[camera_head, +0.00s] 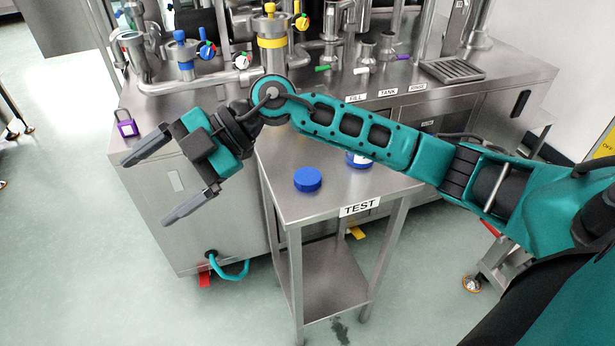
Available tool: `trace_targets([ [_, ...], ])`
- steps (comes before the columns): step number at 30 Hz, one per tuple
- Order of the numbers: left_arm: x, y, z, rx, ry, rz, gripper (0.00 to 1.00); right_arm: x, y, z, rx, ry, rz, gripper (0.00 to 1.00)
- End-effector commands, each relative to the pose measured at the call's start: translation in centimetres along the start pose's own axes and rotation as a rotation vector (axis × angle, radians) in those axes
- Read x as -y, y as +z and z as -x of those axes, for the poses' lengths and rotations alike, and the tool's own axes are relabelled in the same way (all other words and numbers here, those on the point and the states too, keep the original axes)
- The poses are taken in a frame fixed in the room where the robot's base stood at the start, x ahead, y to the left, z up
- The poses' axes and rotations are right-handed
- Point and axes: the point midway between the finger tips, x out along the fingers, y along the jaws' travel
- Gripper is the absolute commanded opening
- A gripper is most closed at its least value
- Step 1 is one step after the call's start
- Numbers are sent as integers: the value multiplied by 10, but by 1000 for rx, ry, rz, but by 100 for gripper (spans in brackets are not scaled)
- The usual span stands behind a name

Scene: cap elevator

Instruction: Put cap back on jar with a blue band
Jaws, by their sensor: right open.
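A round blue cap (308,179) lies flat on the small steel table marked TEST (318,209). My left gripper is not in view.
A steel machine counter (510,82) with pipes and valves runs behind the table. A teal hose (232,272) leaves the cabinet low down.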

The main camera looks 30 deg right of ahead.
Motion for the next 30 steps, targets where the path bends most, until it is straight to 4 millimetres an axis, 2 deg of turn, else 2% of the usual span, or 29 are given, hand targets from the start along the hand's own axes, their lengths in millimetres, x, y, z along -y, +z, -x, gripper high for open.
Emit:
trace_targets([
  [1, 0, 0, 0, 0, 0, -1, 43, 2, 16, 11, 81, -71, -11, 93],
  [5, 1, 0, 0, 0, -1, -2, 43, 13, 57, 49, 318, -246, -91, 93],
  [9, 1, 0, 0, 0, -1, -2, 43, 18, 94, 109, 601, -378, -218, 93],
  [12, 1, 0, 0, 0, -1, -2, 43, 20, 110, 153, 784, -431, -319, 93],
  [15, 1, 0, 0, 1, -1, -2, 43, 21, 118, 190, 930, -459, -409, 93],
  [18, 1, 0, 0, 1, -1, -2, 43, 22, 122, 215, 1028, -470, -475, 93],
  [22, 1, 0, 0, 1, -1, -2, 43, 23, 122, 231, 1088, -477, -517, 93],
  [30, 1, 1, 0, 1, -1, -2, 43, 23, 122, 233, 1095, -478, -523, 93],
])
